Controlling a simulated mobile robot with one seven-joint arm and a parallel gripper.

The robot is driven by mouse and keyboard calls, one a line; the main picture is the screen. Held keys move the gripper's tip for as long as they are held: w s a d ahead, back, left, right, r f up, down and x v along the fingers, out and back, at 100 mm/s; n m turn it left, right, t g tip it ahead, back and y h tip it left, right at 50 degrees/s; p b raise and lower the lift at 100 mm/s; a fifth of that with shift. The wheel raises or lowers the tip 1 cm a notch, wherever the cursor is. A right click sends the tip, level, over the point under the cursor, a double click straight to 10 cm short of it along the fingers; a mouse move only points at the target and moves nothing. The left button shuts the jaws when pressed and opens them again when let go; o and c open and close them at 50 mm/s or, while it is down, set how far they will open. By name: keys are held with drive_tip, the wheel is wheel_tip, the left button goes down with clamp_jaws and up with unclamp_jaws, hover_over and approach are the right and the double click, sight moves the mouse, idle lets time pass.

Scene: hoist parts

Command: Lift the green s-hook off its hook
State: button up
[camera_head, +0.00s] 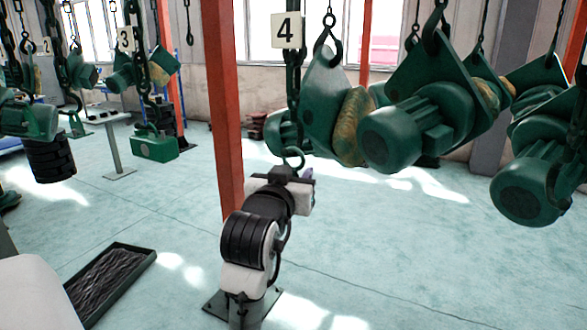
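A dark green hook-shaped piece (293,157), which looks like the s-hook, shows as a small open curve at the lower end of the dark hanging line under the number 4 sign. The upper part of this line is dark and narrow, so I cannot make out where the s-hook meets the hook that bears it. My gripper (287,173), at the end of my white and black arm, is directly below the curve in the picture and very close to it. Its fingers are small and dark here. I cannot tell whether they touch the s-hook or are open or shut.
Large green motor hoists (405,135) hang close on the right. A red post (222,90) stands just behind my arm. The number 4 sign (288,30) hangs above. More hoists and a green block (154,148) hang at left. A black tray (112,280) lies on the floor.

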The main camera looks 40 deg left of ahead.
drive_tip(key=shift+w+a, duration=0.1)
drive_tip(key=shift+c, duration=0.5)
clamp_jaws()
